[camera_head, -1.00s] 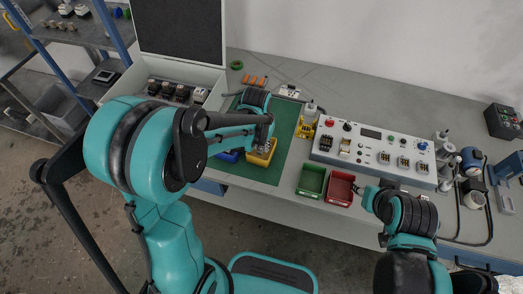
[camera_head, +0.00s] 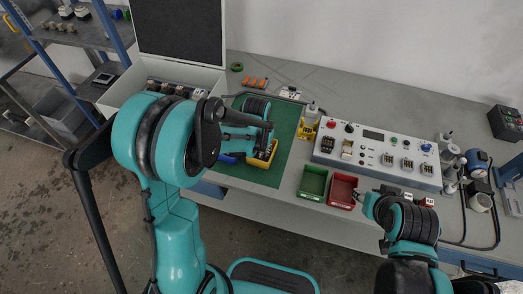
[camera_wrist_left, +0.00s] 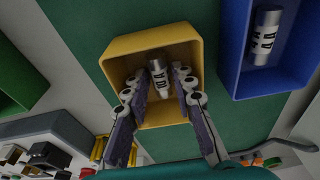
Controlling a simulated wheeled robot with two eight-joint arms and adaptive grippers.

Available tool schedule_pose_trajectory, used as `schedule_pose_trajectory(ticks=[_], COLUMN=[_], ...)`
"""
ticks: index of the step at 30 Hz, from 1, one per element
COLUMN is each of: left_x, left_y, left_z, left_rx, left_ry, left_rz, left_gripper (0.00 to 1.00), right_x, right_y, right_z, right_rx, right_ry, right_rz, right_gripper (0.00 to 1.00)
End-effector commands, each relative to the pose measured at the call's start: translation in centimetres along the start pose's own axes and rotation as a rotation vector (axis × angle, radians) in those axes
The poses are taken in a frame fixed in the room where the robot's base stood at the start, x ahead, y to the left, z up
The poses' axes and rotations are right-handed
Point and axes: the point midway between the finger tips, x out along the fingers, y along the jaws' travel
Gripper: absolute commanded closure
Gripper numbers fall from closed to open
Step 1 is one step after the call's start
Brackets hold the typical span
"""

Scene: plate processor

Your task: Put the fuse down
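The fuse (camera_wrist_left: 159,76), a small white and silver cylinder with dark marks, is in the left wrist view. It is between my left gripper's (camera_wrist_left: 162,74) fingertips, which look closed on its sides. It is within the outline of the yellow bin (camera_wrist_left: 112,58); whether it touches the bin floor I cannot tell. In the head view the yellow bin (camera_head: 266,163) stands on the green mat, and my left gripper (camera_head: 264,150) is over it, partly hidden by its arm. My right gripper (camera_head: 366,200) is beside the red bin (camera_head: 342,190), its fingers too small to read.
A blue bin (camera_wrist_left: 233,60) beside the yellow one holds another similar fuse (camera_wrist_left: 265,35). A green bin (camera_head: 312,183) stands beside the red bin. The control panel (camera_head: 375,155) is behind them. An open case (camera_head: 118,92) stands to the left.

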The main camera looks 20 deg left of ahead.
Motion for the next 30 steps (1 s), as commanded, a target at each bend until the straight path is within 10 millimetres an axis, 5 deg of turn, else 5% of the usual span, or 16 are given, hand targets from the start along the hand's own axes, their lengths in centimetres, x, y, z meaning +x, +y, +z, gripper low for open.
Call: schedule_pose_trajectory(ticks=[11,24,30], left_x=[-0.9,-10.0,-12.2], left_y=[0.0,0.0,0.0], left_z=[-0.1,-0.1,0.0], left_rx=[0.000,0.000,0.000], left_ry=[0.000,0.000,0.001], left_rz=[0.000,0.000,0.000], left_gripper=[0.73,0.73,0.73], right_x=[-0.6,-3.2,-3.7], right_y=[0.0,0.0,0.0], right_z=[-0.4,-2.3,-2.6], right_rx=[0.000,0.000,0.000], right_ry=[0.000,0.000,0.000], right_rz=[0.000,0.000,0.000], right_gripper=[0.60,0.60,0.60])
